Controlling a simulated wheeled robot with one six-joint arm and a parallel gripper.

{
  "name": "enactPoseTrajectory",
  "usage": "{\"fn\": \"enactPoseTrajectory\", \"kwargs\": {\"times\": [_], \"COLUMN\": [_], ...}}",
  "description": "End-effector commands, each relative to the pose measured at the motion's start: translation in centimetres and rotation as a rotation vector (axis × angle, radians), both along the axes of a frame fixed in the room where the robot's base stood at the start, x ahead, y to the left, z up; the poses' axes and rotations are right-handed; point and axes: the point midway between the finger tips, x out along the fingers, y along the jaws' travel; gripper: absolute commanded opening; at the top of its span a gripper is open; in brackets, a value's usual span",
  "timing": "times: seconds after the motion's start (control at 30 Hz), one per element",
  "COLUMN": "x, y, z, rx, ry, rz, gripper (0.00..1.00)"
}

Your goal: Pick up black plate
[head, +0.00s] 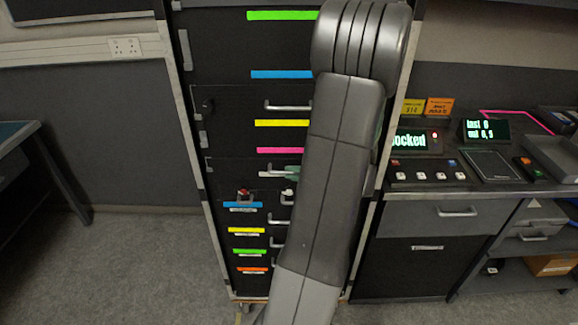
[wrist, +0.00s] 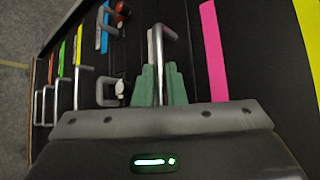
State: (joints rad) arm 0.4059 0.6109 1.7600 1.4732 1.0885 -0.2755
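I cannot pick out a black plate for certain in either view. A dark flat square panel (head: 490,165) lies on the counter at the right, but I cannot tell if it is the plate. My gripper, with green fingers (wrist: 160,86), is at a metal drawer handle (wrist: 158,48) on the black cabinet (head: 225,100). The handle's bar runs between the two fingers, which look closed on it. In the head view a green finger (head: 293,172) shows beside the handle, and my arm hides the rest.
The cabinet has several drawers with coloured strips and metal handles. A small red-topped knob (wrist: 121,9) is near the gripper. At the right, a counter holds a button box (head: 428,174) and lit displays (head: 486,129). A desk (head: 25,135) stands at the left; the floor between is clear.

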Motion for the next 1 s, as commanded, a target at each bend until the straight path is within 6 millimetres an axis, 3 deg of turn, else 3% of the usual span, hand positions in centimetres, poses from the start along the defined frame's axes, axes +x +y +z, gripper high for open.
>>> {"fn": "enactPoseTrajectory", "kwargs": {"times": [0.37,0.63,1.0], "x": [-0.1,-1.0,-5.5], "y": [-0.1,-1.3,-6.9], "z": [0.2,1.6,5.2], "rx": [0.000,-0.001,-0.004], "ry": [-0.001,-0.004,-0.005], "rz": [0.000,0.000,-0.008], "gripper": [0.00,0.00,0.00]}}
